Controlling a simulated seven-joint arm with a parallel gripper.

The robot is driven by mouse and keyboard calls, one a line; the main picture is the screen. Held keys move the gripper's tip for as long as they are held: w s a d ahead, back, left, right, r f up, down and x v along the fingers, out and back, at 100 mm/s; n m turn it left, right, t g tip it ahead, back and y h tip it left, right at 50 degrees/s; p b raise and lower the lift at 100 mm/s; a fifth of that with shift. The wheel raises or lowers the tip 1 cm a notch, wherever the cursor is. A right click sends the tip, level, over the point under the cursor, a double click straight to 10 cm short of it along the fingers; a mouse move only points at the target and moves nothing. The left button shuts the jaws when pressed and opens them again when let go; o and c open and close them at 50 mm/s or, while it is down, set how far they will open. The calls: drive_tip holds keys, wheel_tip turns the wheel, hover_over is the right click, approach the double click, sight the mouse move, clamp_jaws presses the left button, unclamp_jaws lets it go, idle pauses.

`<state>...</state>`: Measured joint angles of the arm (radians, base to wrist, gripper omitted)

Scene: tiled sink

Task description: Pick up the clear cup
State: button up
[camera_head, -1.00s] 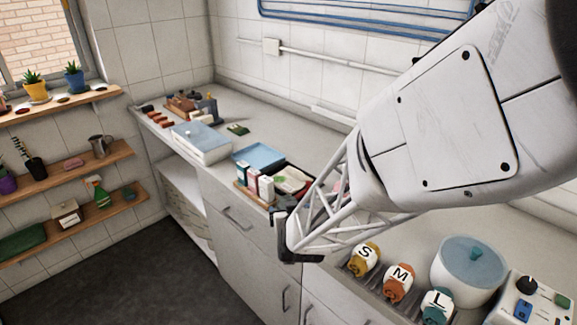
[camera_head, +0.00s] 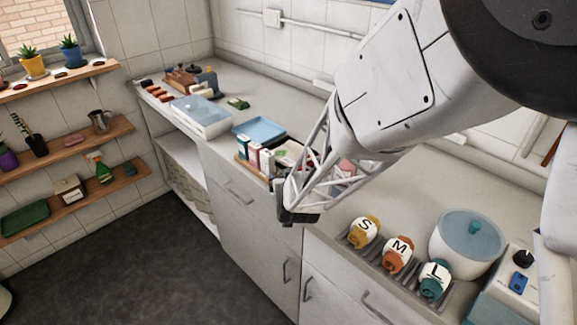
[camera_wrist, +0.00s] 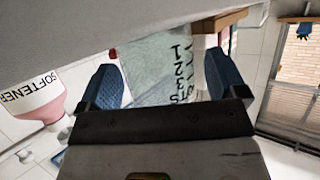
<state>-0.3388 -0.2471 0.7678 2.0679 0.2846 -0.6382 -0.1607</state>
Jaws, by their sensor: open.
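A clear cup with black markings (camera_wrist: 155,62) shows in the wrist view, between and beyond the two blue fingertips. My gripper (camera_wrist: 162,82) has its fingers spread apart on either side of the cup in that view. Whether they touch it cannot be told. In the head view my gripper (camera_head: 297,207) hangs at the counter's front edge, and I cannot make out the cup there, as the arm covers that area.
A bottle labelled SOFTENER (camera_wrist: 40,92) is close on the left in the wrist view. In the head view, small cartons (camera_head: 255,152) stand left of the gripper. Jars marked S (camera_head: 364,231), M (camera_head: 398,254) and L (camera_head: 435,278) stand right of it. A blue-lidded pot (camera_head: 467,240) is behind them.

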drive_tip(key=shift+w, duration=0.1)
drive_tip(key=shift+c, duration=0.3)
drive_tip(key=c, duration=1)
